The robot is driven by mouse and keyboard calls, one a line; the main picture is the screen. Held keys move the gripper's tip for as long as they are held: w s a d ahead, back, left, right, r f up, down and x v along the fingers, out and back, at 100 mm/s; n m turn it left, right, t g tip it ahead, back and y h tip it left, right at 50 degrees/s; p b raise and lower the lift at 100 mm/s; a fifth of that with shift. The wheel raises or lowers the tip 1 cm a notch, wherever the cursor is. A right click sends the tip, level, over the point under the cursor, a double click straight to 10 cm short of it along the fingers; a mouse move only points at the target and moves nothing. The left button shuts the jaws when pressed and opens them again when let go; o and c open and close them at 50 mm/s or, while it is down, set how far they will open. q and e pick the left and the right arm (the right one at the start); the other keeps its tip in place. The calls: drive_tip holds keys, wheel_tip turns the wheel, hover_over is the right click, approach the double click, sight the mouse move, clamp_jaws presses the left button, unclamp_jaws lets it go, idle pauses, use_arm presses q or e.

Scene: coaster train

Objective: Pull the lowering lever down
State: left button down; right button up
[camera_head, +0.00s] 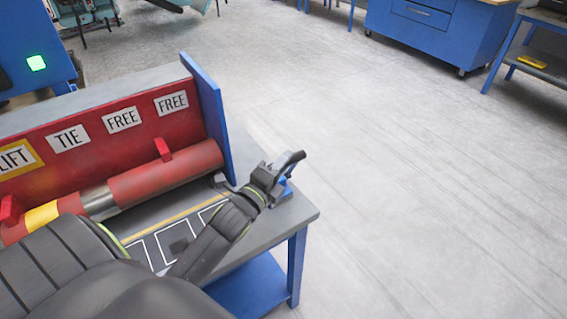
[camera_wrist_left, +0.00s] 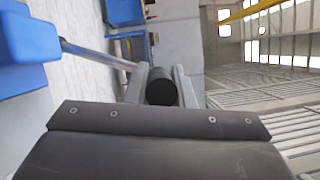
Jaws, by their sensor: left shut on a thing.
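The lowering lever (camera_head: 294,158) stands at the right end of the workbench, by its blue base (camera_head: 286,190). Its dark grip sticks out past my left gripper (camera_head: 276,174). In the left wrist view, the lever's round black knob (camera_wrist_left: 161,86) sits between the two grey fingers of my left gripper (camera_wrist_left: 162,92), which is shut on it. A grey rod runs from the knob to the left in that view. The lever's lower part is partly hidden behind the gripper in the head view. My right gripper is not in view.
The workbench (camera_head: 303,212) carries a red cylinder (camera_head: 165,174) before a red panel with signs reading LIFT, TIE and FREE. A blue end plate (camera_head: 208,115) stands upright left of the lever. Open floor (camera_head: 420,180) lies right of the bench.

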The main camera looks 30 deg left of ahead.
use_arm(q)
drive_tip(key=c, duration=1.3)
unclamp_jaws()
drive_tip(key=shift+c, duration=0.2)
drive_tip(key=shift+o, duration=0.4)
drive_tip(key=shift+a, duration=0.1)
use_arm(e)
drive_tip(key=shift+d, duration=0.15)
use_arm(q)
drive_tip(key=shift+s, duration=0.1)
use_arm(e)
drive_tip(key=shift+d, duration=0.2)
use_arm(q)
drive_tip(key=s+f+b, duration=0.1)
drive_tip(key=s+b, duration=0.5)
drive_tip(key=s, duration=1.1)
drive_tip(key=shift+f, duration=0.2)
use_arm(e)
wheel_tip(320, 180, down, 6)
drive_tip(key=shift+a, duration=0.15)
use_arm(q)
drive_tip(key=shift+s, duration=0.1)
